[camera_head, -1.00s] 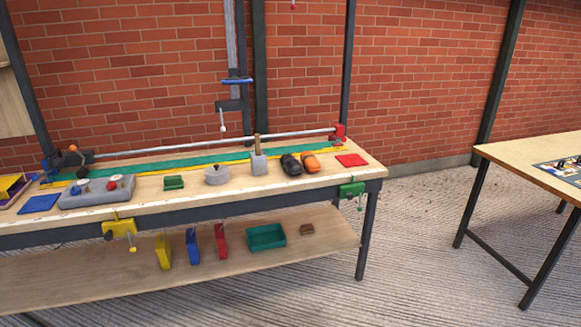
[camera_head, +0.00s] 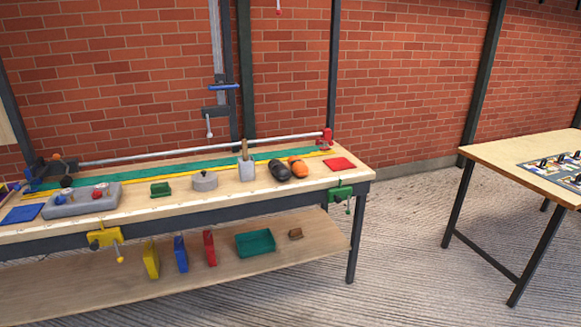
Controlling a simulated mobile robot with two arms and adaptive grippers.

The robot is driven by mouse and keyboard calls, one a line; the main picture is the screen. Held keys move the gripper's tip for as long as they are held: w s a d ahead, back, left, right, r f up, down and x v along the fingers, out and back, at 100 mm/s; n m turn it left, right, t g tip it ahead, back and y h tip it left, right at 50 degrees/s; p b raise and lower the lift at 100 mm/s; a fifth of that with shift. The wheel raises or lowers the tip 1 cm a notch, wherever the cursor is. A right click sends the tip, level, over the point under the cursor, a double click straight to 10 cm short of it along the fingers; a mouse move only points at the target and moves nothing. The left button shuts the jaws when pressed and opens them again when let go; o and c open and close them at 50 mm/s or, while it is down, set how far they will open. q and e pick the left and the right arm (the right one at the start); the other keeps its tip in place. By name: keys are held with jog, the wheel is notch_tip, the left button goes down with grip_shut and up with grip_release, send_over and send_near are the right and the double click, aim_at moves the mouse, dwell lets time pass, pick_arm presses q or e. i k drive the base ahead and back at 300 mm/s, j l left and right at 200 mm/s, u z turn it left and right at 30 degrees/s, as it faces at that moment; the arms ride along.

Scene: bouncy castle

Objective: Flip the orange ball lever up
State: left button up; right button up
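A small orange ball (camera_head: 57,157) shows at the far left end of the workbench, on a dark blue-grey mechanism (camera_head: 40,170) at the end of a long metal rail. It is small in the view, and I cannot tell the lever's exact angle. A dark ball (camera_head: 67,181) shows just below it, near the back of a grey block (camera_head: 82,202) with red and blue knobs. Neither of my grippers is in view.
The workbench (camera_head: 225,190) carries a green block, a grey round pot, black and orange rounded items (camera_head: 298,166) and a red pad. Clamps hang from its front edge. Its lower shelf (camera_head: 200,277) holds coloured pieces. Another table (camera_head: 520,163) stands right. Floor in front is clear.

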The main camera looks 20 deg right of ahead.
aim_at(62, 161)
jog(key=i+j+z, duration=0.15)
jog(key=i+j, duration=0.4)
jog(key=i+j+z, duration=0.15)
jog(key=i+j, duration=0.4)
jog(key=i+j+z, duration=0.15)
jog(key=i+j, duration=0.3)
jog(key=j, duration=0.25)
